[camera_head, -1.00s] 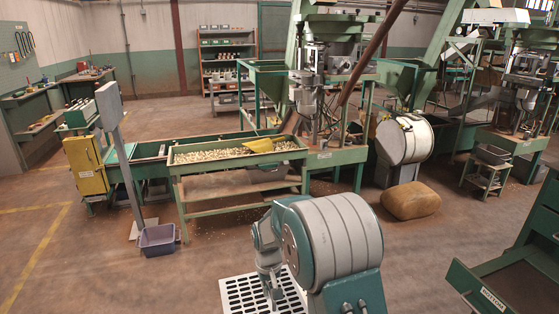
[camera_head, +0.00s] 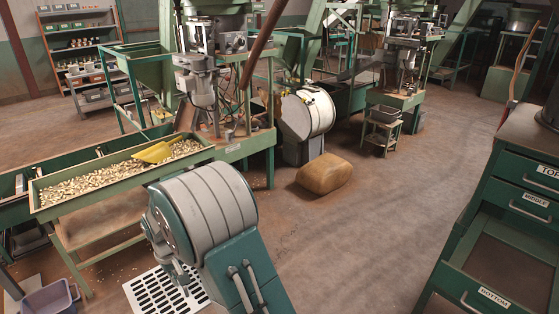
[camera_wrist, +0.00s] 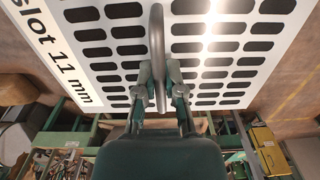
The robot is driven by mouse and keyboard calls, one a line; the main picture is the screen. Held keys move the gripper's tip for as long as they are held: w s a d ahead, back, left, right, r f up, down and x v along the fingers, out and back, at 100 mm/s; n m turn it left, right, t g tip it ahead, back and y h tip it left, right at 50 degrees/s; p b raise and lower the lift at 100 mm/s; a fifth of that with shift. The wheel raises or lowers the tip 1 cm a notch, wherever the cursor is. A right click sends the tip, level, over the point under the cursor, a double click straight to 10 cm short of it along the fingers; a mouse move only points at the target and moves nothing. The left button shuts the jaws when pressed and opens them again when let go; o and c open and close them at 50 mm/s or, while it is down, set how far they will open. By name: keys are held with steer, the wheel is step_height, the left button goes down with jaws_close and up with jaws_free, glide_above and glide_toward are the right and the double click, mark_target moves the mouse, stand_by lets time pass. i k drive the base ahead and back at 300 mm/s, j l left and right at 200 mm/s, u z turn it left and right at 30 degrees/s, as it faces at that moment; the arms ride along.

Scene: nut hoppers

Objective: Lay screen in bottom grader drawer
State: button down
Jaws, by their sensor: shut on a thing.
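The screen (camera_head: 150,294) is a white plate with rows of dark slots, low at the left in the head view, partly hidden behind my arm. In the wrist view the screen (camera_wrist: 185,62) is marked "slot 11 mm" and has a grey loop handle (camera_wrist: 157,40). My gripper (camera_wrist: 160,88) is shut on this handle; my gripper (camera_head: 182,283) also shows beside my arm in the head view. The grader cabinet (camera_head: 535,130) stands at the right. Its bottom drawer (camera_head: 510,262), labelled BOTTOM, is pulled out and looks empty. The top (camera_head: 540,171) and middle (camera_head: 528,203) drawers appear closed.
A nut-filled trough (camera_head: 100,188) with a yellow scoop (camera_head: 153,152) stands at left. A purple bin (camera_head: 50,298) is on the floor below it. A brown sack (camera_head: 324,174) lies in the middle. Open floor lies between sack and cabinet.

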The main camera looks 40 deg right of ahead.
mark_target(505, 262)
steer(key=i+z, duration=0.1)
steer(key=z, duration=0.25)
steer(key=i+z, duration=0.1)
steer(key=z, duration=0.3)
steer(key=i+j+z, duration=0.1)
steer(key=z, duration=0.25)
